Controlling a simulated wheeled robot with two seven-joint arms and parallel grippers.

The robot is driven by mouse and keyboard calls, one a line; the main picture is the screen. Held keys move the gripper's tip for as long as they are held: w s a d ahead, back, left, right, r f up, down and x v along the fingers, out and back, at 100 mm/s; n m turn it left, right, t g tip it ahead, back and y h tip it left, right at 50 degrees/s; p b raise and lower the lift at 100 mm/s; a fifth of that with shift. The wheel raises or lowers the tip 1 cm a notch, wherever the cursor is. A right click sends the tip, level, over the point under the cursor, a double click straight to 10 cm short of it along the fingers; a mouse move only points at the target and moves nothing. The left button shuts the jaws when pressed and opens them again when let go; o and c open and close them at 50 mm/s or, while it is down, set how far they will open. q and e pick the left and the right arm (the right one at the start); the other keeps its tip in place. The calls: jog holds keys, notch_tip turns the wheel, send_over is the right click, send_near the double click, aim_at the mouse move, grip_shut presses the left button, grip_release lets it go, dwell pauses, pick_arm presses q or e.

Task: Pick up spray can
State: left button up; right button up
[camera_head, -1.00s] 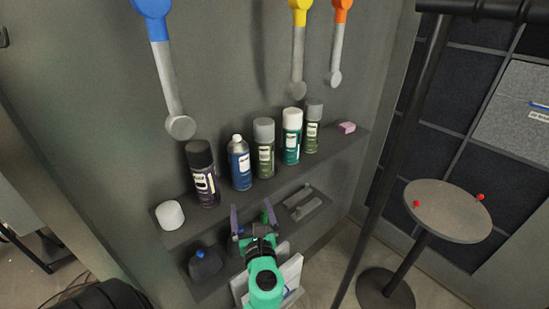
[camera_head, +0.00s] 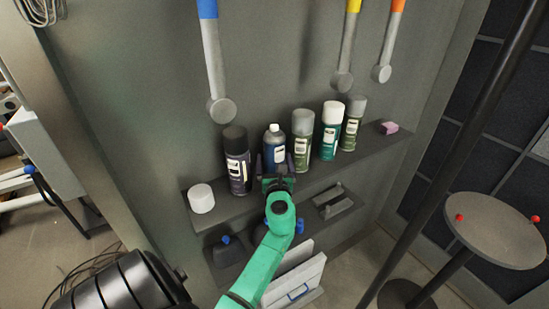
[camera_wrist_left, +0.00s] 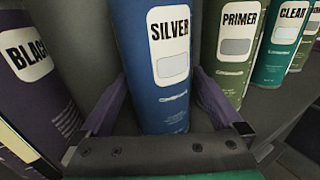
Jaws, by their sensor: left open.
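A blue spray can labelled SILVER (camera_head: 273,147) stands upright on the upper shelf. In the left wrist view the blue can (camera_wrist_left: 163,60) is in the middle, between the two purple fingers of my open left gripper (camera_head: 275,166). A finger lies on each side of the can; I cannot tell whether either touches it. A dark can labelled BLACK (camera_head: 237,165) stands to its left. A green PRIMER can (camera_head: 302,145), a teal CLEAR can (camera_head: 330,135) and another green can (camera_head: 352,125) stand to its right. My right gripper is not in view.
A white cylinder (camera_head: 201,198) and a pink block (camera_head: 389,127) sit near the ends of the upper shelf (camera_head: 375,145). Hammers hang above. A lower shelf holds a dark container (camera_head: 228,251). A round stool (camera_head: 497,230) and a dark pole stand right.

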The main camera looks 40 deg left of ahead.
aim_at(275, 140)
pick_arm(q)
jog(key=c, duration=1.4)
jog(key=shift+o, duration=0.2)
notch_tip(275, 140, up, 9)
jog(key=p, duration=0.3)
jog(key=shift+r, duration=0.2)
notch_tip(275, 140, up, 11)
jog(key=shift+f+p, duration=0.1)
jog(key=shift+p, duration=0.45)
jog(key=o, duration=0.6)
grip_shut()
